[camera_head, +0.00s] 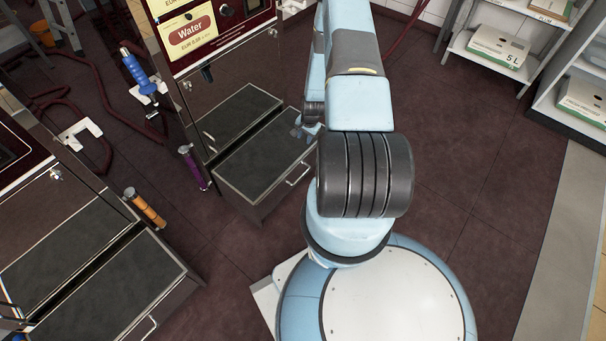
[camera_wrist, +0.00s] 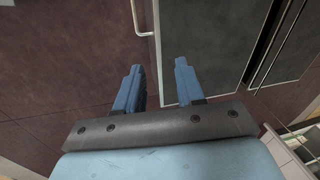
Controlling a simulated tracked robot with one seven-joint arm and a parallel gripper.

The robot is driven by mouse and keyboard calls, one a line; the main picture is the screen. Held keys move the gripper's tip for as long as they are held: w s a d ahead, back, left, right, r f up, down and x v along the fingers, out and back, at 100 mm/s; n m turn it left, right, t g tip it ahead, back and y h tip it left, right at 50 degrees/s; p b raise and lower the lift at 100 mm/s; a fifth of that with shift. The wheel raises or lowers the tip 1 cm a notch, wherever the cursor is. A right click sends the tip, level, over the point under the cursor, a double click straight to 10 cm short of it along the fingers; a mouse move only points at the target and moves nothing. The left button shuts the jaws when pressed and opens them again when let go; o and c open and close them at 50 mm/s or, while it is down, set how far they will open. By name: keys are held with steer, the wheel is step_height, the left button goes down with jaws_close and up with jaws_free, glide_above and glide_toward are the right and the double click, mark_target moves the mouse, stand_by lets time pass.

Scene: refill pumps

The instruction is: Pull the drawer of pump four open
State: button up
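The pump with the "Water" label (camera_head: 192,32) stands at the upper middle of the head view. No pump number is readable. Below it is a drawer (camera_head: 262,160) with a dark top and grey front, bearing a pale bar handle (camera_head: 299,174). In the wrist view a dark-topped drawer (camera_wrist: 203,45) lies ahead, with its bar handle (camera_wrist: 136,16) on the left side. My gripper (camera_head: 307,128) is beside the drawer's right edge, partly hidden by my arm. In the wrist view my gripper (camera_wrist: 158,65) is open and empty. The handle is beyond the fingertips, apparently not touching them.
A second pump at left has a similar drawer (camera_head: 110,285) with a handle (camera_head: 150,327). Blue (camera_head: 135,68), purple (camera_head: 192,166) and orange (camera_head: 144,208) nozzles hang at the pumps. Shelves with boxes (camera_head: 499,46) stand at right. Dark floor (camera_head: 480,180) between is clear.

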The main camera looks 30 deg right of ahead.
steer(key=m, duration=0.1)
glide_toward(303, 175)
steer(key=f, duration=0.2)
steer(key=w+f, duration=0.1)
steer(key=f, duration=0.4)
steer(key=shift+w+f, duration=0.3)
steer(key=shift+f, duration=0.05)
jaws_close()
stand_by(0.5)
